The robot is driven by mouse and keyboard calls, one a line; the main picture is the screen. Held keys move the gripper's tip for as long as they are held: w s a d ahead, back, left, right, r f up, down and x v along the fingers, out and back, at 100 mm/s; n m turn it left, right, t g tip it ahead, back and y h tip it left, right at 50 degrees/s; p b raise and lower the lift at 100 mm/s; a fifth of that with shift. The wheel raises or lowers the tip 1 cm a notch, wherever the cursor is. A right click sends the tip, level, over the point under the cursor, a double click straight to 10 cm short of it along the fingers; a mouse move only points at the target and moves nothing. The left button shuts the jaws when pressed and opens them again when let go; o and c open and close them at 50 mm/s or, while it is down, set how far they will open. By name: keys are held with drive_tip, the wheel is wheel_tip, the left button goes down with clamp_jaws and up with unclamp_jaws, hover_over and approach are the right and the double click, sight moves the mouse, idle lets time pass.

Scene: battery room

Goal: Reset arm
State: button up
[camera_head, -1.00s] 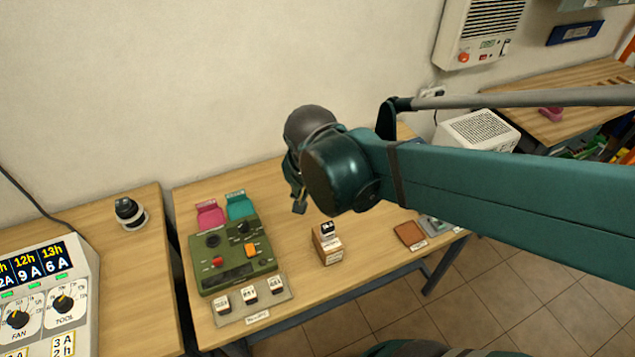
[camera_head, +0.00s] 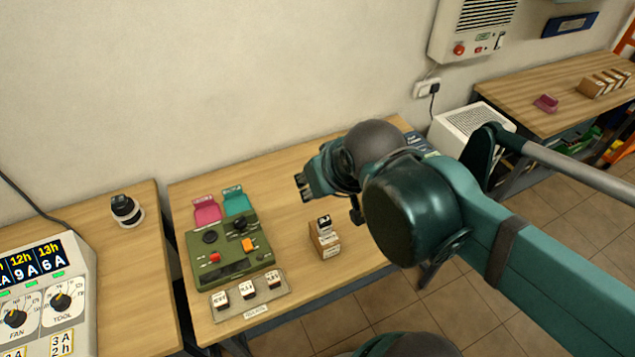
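My gripper (camera_head: 303,186) is at the end of my teal arm, above the back part of the middle table (camera_head: 190,330). It points to the left, and its dark fingertips are small. I see nothing held between them, but I cannot tell whether they are apart. A green device (camera_head: 228,258) with a red knob and an orange switch lies left of my gripper. A small cardboard box (camera_head: 324,242) with a dark item in its top stands below and right of the gripper.
Pink (camera_head: 206,210) and teal (camera_head: 235,202) trays lie behind the device. A holder (camera_head: 222,314) with several small blocks lies in front. A charger panel (camera_head: 75,335) and a dark round item (camera_head: 126,209) are at left. A second table (camera_head: 520,95) stands at right.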

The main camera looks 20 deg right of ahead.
idle(0.4)
drive_tip(key=shift+f+b, duration=1.65)
drive_tip(key=shift+b, duration=0.05)
